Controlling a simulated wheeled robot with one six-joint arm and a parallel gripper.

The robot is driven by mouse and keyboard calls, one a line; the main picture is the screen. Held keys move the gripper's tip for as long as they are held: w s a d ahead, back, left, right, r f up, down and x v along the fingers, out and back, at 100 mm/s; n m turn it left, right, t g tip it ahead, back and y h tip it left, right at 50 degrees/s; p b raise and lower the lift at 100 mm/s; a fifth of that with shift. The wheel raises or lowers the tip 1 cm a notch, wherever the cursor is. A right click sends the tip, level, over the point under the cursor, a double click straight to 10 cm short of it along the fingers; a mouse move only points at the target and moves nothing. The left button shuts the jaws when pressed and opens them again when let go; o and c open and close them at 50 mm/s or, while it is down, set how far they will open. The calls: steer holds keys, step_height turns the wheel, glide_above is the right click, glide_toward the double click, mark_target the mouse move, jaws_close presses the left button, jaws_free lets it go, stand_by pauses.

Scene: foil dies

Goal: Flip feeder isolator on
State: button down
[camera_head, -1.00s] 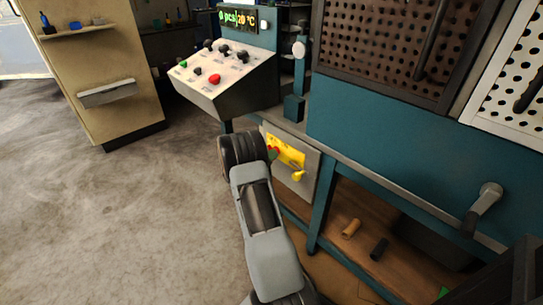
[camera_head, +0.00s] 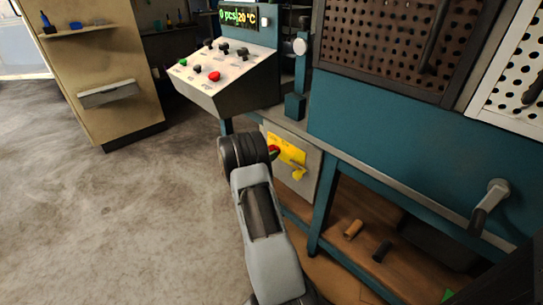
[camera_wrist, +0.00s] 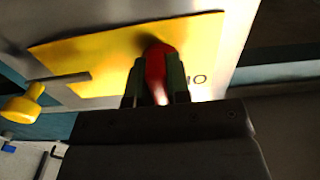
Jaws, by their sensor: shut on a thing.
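The feeder isolator is a grey box (camera_head: 310,172) with a yellow plate (camera_head: 290,150) on its front, low on the teal bench frame. Its red handle (camera_wrist: 156,62) stands out from the plate, and a bit of red also shows beside my wrist in the head view. My gripper (camera_wrist: 157,82) is shut on the red handle, one dark green-edged finger on each side. The handle's base is partly hidden by the fingers.
A sloped control console (camera_head: 225,75) with several buttons stands above left. A teal post (camera_head: 322,210) and a wooden lower shelf (camera_head: 350,200) with two small cylinders lie right of my arm. A crank handle (camera_head: 488,205) sticks out at right. The floor at left is clear.

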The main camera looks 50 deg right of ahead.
steer(key=shift+a+f, duration=0.1)
steer(key=shift+f, duration=0.05)
stand_by(0.4)
steer(key=c, duration=1.3)
jaws_free()
steer(key=shift+c, duration=0.2)
steer(key=shift+o, duration=1.3)
steer(key=a+p, duration=0.3)
steer(key=a, duration=1)
steer(key=shift+w+a, duration=0.35)
steer(key=shift+w, duration=0.1)
steer(key=shift+r, duration=0.2)
